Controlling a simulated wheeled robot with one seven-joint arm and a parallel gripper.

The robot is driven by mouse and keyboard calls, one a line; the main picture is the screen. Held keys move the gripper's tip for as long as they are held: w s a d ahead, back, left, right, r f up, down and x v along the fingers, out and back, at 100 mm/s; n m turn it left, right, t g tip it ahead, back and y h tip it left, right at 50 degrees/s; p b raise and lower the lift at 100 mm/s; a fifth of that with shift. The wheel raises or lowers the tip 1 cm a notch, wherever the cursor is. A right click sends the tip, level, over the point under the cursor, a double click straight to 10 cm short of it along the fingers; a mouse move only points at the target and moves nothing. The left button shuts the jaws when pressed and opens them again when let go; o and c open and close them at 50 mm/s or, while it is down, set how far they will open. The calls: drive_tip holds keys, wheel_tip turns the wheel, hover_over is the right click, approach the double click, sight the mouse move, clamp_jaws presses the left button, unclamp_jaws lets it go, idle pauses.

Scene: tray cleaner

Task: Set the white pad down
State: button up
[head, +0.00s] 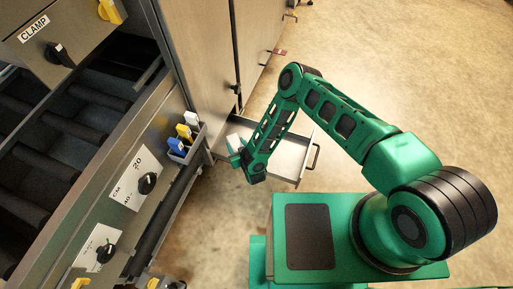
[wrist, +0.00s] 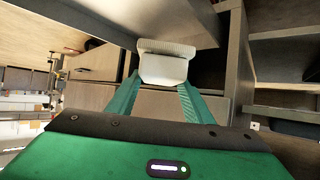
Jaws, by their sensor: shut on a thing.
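The white pad (wrist: 165,63) is a small block with a ribbed top edge, held between the two green fingers of my gripper (wrist: 162,82) in the wrist view. In the head view my gripper (head: 238,152) points left and down, and the pad (head: 234,141) shows as a small white patch at its fingertips. The gripper is shut on the pad. They appear over the left end of an open metal drawer (head: 287,168), near the machine's side. I cannot tell the height above the drawer. The fingers hide part of the pad.
A small holder with blue, yellow and white handled items (head: 183,136) is on the machine edge, left of my gripper. The control panel (head: 134,185) has black knobs. Steel cabinet doors (head: 205,45) stand behind the drawer. Open floor (head: 390,60) lies to the right.

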drive_tip(key=shift+d+f, duration=0.15)
drive_tip(key=shift+f, duration=0.15)
drive_tip(key=w+d+f, duration=0.2)
drive_tip(key=d, duration=0.1)
drive_tip(key=w+d+f, duration=0.2)
drive_tip(key=d, duration=0.1)
drive_tip(key=w+d+f, duration=0.2)
drive_tip(key=shift+w+d+f, duration=0.15)
drive_tip(key=shift+d+f, duration=0.05)
drive_tip(key=shift+d, duration=0.2)
drive_tip(key=shift+d+f, duration=0.1)
drive_tip(key=shift+f, duration=0.05)
drive_tip(key=shift+w+f, duration=0.1)
drive_tip(key=shift+f, duration=1.85)
drive_tip(key=o, duration=1.1)
drive_tip(key=v, duration=1.2)
